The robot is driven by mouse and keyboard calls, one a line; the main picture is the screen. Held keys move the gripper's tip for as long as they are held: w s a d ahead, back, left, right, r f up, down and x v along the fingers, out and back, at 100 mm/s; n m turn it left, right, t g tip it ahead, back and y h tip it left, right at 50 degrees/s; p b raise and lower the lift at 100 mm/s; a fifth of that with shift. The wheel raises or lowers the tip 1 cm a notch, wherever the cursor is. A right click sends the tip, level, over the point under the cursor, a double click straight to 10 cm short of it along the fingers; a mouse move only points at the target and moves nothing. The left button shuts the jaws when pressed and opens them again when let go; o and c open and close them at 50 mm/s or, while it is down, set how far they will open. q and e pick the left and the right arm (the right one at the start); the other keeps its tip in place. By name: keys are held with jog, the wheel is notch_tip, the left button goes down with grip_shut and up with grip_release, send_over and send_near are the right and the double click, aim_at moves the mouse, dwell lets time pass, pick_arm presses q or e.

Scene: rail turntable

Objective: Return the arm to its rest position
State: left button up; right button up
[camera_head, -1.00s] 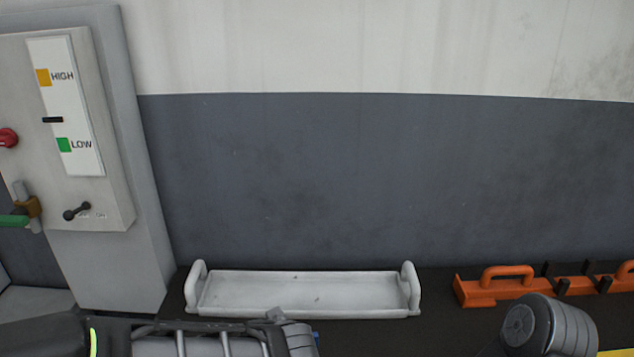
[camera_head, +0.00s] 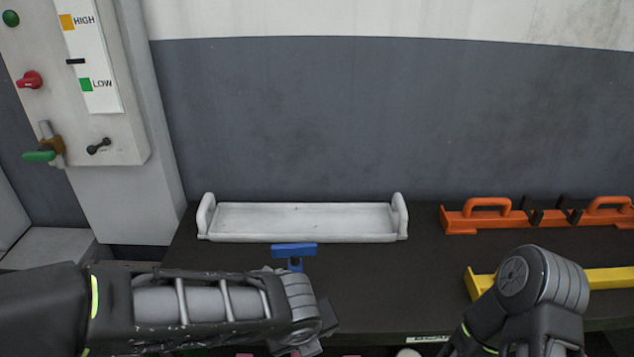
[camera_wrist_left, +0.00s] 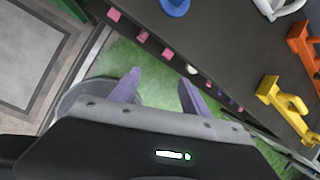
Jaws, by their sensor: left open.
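My left arm comes in from the left in the head view, with its wrist part near the bottom middle, in front of the table. The fingers of that gripper are not clear there. In the left wrist view my left gripper (camera_wrist_left: 158,88) has its two purple fingers apart with nothing between them. Green floor lies behind the fingers, beside the dark table's edge. My right arm shows at the bottom right of the head view, but its gripper is out of view.
The dark table (camera_head: 390,285) holds a white tray (camera_head: 300,238), a blue T-shaped piece (camera_head: 294,250), orange handled pieces (camera_head: 478,218) and a yellow piece (camera_head: 612,278). A control panel (camera_head: 115,140) with a green handle (camera_head: 38,156) stands at the left.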

pick_arm(q)
jog(key=s+d+f+n+g+h, duration=0.1)
jog(key=d+f+n+h, duration=0.3)
jog(key=n, duration=0.5)
jog(key=s+d+f+n+g+h, duration=0.1)
jog(key=d+f+n, duration=0.2)
jog(key=f+n, duration=0.45)
jog(key=s+a+f+n+g, duration=0.1)
jog(key=s+a+f+n, duration=0.4)
jog(key=f+n, duration=0.3)
jog(key=s+a+f+n+g+y, duration=0.1)
jog(key=s+a+f+n, duration=0.4)
jog(key=a+f+n, duration=0.2)
notch_tip(320, 180, down, 4)
jog(key=shift+s+a+f+n+y, duration=0.2)
jog(key=shift+s+a+n+y, duration=0.15)
jog(key=shift+n, duration=0.6)
jog(key=shift+w, duration=0.15)
jog(key=shift+c, duration=0.4)
